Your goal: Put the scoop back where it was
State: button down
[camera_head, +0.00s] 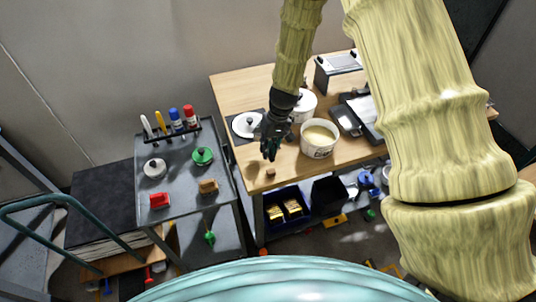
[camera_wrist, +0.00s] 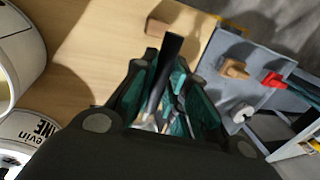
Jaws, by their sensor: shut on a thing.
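My gripper (camera_head: 270,141) is above the wooden table (camera_head: 232,92), left of an open white tub (camera_head: 318,153) with pale powder inside. In the wrist view my gripper (camera_wrist: 165,95) has its teal fingers shut around a slim dark handle (camera_wrist: 171,48), which looks like the scoop's. A pale, shiny part shows between the fingers; the rest of the scoop is hidden. In the head view I cannot make out the scoop against the dark gripper.
A second white tub (camera_head: 304,101) stands behind. A round white disc (camera_head: 246,124) lies on a dark square beside my gripper. A small brown block (camera_head: 271,171) sits near the table's front edge. The grey cart (camera_head: 175,183) at left carries pens and coloured pieces.

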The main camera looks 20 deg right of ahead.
jog(key=shift+d+p+x, duration=0.2)
jog(key=shift+p+x, duration=0.2)
jog(key=shift+x, duration=0.65)
jog(key=shift+d+p+x, duration=0.25)
jog(key=shift+p+x, duration=0.15)
jog(key=shift+x, duration=0.65)
jog(key=shift+f, duration=0.2)
jog(key=shift+f, duration=0.35)
jog(key=shift+f+b, duration=0.25)
jog(key=shift+b, duration=0.2)
jog(key=c, duration=1.4)
grip_release()
jog(key=shift+c, duration=0.2)
jog(key=shift+r, duration=0.1)
